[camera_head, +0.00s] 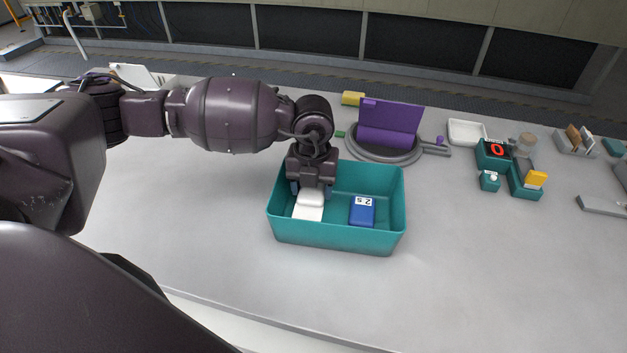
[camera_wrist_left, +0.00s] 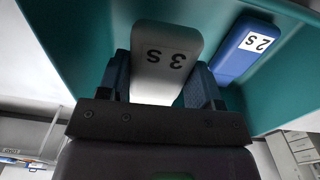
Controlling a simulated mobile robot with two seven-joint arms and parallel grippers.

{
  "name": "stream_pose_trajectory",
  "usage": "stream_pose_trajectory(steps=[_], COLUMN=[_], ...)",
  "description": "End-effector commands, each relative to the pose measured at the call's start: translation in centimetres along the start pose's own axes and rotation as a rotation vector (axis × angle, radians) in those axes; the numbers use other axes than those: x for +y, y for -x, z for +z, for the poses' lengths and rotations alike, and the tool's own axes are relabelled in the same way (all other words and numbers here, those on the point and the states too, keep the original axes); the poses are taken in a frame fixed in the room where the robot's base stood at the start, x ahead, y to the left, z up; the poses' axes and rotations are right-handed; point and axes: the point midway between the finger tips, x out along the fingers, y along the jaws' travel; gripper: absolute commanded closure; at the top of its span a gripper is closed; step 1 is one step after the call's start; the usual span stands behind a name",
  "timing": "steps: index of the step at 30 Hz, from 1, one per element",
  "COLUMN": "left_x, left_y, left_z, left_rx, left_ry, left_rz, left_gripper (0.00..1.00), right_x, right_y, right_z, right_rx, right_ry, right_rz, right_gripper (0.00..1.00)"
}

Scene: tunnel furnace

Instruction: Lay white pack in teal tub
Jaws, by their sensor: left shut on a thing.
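The teal tub (camera_head: 335,237) stands on the grey table in front of me. My left gripper (camera_head: 311,191) reaches down into its left part and is shut on the white pack (camera_head: 308,211). In the left wrist view the white pack (camera_wrist_left: 165,45), marked "3 S", sits between the two blue-padded fingers. I cannot tell whether it touches the tub floor. A blue pack (camera_head: 362,212) with a white "2 S" label lies in the tub to the right; it also shows in the left wrist view (camera_wrist_left: 236,60). My right gripper is not in view.
A purple panel (camera_head: 390,125) on a round grey base stands behind the tub. A white tray (camera_head: 467,132), teal containers (camera_head: 524,188) and a small teal box (camera_head: 489,181) stand at the right. The table right of the tub and in front is clear.

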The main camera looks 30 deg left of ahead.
Motion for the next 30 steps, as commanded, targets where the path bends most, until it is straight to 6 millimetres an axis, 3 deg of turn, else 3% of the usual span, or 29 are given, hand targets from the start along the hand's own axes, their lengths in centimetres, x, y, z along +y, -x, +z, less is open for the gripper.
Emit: stream_pose_trajectory(steps=[6,15,30], left_x=[0.0,0.0,0.0], left_y=[-1.6,-3.2,-3.6], left_z=[0.0,0.0,0.0], left_rx=[0.003,0.001,0.0], left_ry=[0.0,0.0,0.0], left_rz=[-0.001,0.0,-0.001], left_gripper=[0.66,0.66,0.66], right_x=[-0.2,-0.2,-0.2], right_y=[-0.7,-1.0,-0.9], right_z=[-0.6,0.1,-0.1], right_rx=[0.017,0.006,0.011], right_ry=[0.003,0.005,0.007], right_rz=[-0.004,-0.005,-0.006], right_gripper=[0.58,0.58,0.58])
